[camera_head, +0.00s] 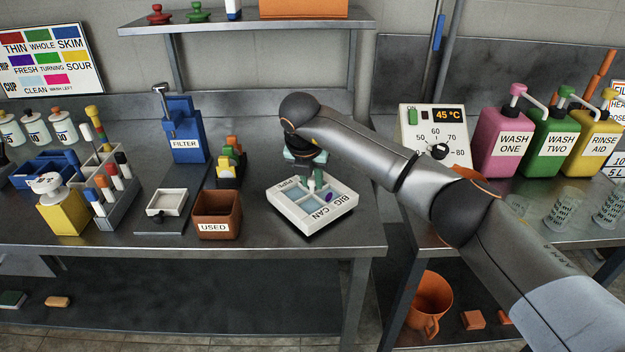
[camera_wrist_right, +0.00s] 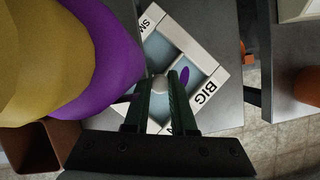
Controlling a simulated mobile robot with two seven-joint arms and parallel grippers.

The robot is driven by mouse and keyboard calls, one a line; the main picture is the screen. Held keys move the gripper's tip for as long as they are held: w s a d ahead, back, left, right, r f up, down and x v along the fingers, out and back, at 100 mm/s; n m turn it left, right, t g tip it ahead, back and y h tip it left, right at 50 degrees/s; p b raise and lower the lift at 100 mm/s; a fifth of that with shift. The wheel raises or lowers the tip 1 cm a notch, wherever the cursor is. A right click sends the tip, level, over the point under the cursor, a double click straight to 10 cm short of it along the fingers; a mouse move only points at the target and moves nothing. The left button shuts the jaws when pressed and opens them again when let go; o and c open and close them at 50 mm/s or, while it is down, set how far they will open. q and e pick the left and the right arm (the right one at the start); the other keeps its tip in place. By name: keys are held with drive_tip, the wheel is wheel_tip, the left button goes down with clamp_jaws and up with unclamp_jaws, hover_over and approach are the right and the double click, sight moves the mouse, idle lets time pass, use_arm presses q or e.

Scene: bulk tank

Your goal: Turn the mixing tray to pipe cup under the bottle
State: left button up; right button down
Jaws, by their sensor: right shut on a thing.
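The mixing tray (camera_head: 318,224) is a white square tray with pale blue compartments, lying turned at an angle on the bench. It bears the words PIPE and BIG CAN. A purple patch (camera_head: 329,196) shows in a compartment by the BIG CAN side. My right gripper (camera_head: 316,182) comes down over the tray's middle. In the right wrist view its green fingers (camera_wrist_right: 161,92) are shut on a pale knob (camera_wrist_right: 160,84) at the tray's centre. Part of the tray is hidden by the fingers. My left gripper is not in view.
A brown USED bin (camera_head: 217,215) stands left of the tray, with a blue FILTER stand (camera_head: 185,130) behind. Small bottles (camera_head: 62,126) stand far left. A large yellow and purple shape (camera_wrist_right: 95,55) fills the wrist view's left; I cannot tell what it is.

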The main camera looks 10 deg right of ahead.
drive_tip(key=shift+r, duration=0.15)
drive_tip(key=c, duration=0.7)
unclamp_jaws()
drive_tip(key=shift+c, duration=0.2)
drive_tip(key=v, duration=1.2)
drive_tip(key=shift+r+b, duration=0.15)
drive_tip(key=shift+b, duration=0.15)
drive_tip(key=shift+s, duration=0.1)
